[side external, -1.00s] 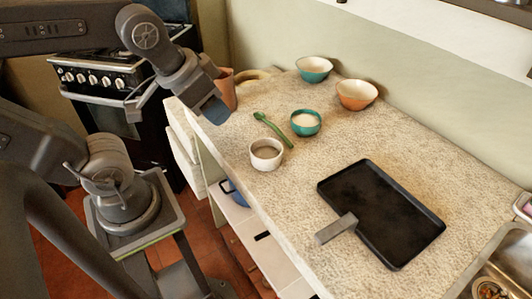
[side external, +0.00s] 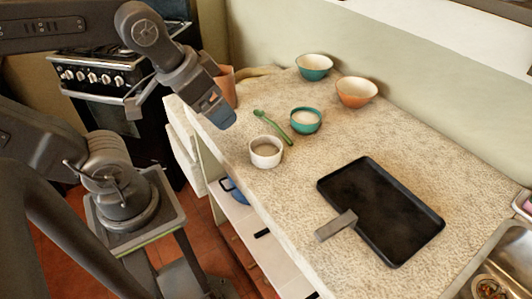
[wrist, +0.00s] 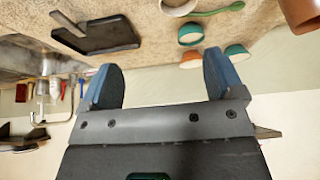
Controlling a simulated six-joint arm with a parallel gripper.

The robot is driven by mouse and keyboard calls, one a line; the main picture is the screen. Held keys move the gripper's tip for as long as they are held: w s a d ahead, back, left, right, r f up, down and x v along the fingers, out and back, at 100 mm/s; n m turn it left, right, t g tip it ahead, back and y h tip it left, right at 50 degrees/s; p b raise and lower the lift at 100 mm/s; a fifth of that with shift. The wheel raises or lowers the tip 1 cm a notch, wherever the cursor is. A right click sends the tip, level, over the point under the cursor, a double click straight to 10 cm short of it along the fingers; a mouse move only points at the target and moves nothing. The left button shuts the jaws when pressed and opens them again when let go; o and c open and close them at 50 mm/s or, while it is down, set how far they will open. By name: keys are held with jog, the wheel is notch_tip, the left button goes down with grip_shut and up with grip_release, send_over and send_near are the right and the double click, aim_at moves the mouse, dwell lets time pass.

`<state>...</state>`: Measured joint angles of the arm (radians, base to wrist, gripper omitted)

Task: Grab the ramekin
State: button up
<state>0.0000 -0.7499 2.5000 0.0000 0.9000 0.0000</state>
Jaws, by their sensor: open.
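A small white ramekin (side external: 266,161) stands upright on the speckled countertop near its front edge. It is partly cut off at the top of the wrist view (wrist: 178,7). My gripper (side external: 223,118) is in the air to the upper left of the ramekin, apart from it and pointing down and right. In the wrist view the two blue fingers of my gripper (wrist: 163,80) are spread wide with nothing between them.
A green spoon (side external: 273,127) and a small teal bowl (side external: 305,129) lie just beyond the ramekin. A teal bowl (side external: 314,74) and an orange bowl (side external: 356,102) stand by the wall. A terracotta pot (side external: 228,80) is behind my gripper. A black tray (side external: 380,208) lies to the right.

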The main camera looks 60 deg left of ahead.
jog(key=shift+o, duration=1)
jog(key=m+g+y, duration=0.4)
jog(key=m, duration=1.8)
send_over(265, 154)
jog(key=d, duration=0.3)
jog(key=f, duration=1.6)
jog(key=shift+s+d, duration=0.15)
jog(key=shift+s, duration=0.2)
jog(key=shift+s+a+x, duration=0.1)
jog(key=shift+x, duration=1.25)
jog(key=shift+s+a+x, duration=0.1)
jog(key=shift+a+x, duration=0.05)
jog(key=shift+x, duration=1.2)
